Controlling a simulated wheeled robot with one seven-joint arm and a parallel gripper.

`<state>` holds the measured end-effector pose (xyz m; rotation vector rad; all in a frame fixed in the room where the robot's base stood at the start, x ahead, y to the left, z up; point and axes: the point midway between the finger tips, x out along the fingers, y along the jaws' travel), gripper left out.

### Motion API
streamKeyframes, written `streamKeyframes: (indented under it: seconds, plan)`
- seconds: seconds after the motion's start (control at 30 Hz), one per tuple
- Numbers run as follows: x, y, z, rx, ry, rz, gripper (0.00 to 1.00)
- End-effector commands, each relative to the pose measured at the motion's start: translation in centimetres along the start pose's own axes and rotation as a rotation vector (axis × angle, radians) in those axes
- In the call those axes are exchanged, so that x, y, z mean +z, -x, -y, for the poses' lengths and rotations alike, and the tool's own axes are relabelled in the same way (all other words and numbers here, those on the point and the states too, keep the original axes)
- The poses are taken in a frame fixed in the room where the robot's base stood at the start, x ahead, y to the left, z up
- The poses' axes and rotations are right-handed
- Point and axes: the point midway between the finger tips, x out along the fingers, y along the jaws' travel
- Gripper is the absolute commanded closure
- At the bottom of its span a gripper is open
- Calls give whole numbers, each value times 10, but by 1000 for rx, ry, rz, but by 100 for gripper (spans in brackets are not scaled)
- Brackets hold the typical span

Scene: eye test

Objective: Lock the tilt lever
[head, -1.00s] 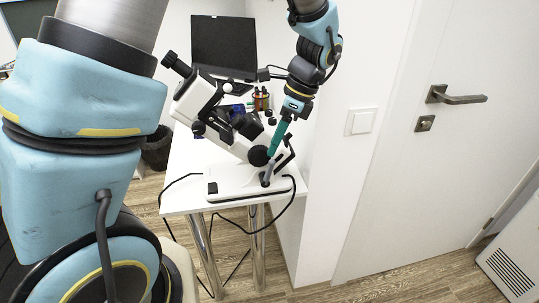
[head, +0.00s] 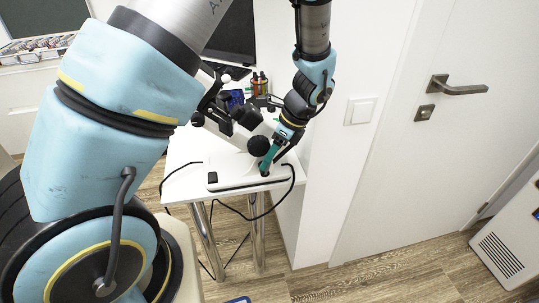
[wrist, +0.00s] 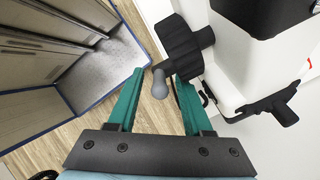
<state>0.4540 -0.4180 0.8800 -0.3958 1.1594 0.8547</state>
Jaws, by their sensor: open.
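The white microscope with black knobs stands on a white base (head: 225,174) on the table; my arm hides its upper left part in the head view. In the wrist view a grey lever with a rounded end (wrist: 159,88), which looks like the tilt lever, sticks out beside a black ribbed knob (wrist: 180,42). My gripper (wrist: 160,76) has two green fingers, open, with the lever's rounded end between their tips; I cannot tell whether either finger touches it. In the head view my gripper (head: 266,168) is low by the microscope's right side and hides the lever.
A second black lever (wrist: 275,106) is on the white body at right in the wrist view. A black cable (head: 288,196) loops over the table's (head: 185,148) front edge. A pen holder (head: 259,84) and laptop (head: 234,38) stand behind. A wall and door (head: 440,160) are at right.

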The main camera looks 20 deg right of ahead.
Motion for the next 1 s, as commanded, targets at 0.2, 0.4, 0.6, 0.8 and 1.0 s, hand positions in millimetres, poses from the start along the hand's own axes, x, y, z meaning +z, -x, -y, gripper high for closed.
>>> streamKeyframes:
  seconds: [0.2,0.4,0.6,0.8,1.0]
  plan:
    - [0,-3,0,0,0,0,50]
    - [0,-3,0,0,0,0,61]
    - [0,-2,0,0,0,0,84]
    - [0,-2,0,-1,0,0,100]
    - [0,-2,0,-1,0,0,100]
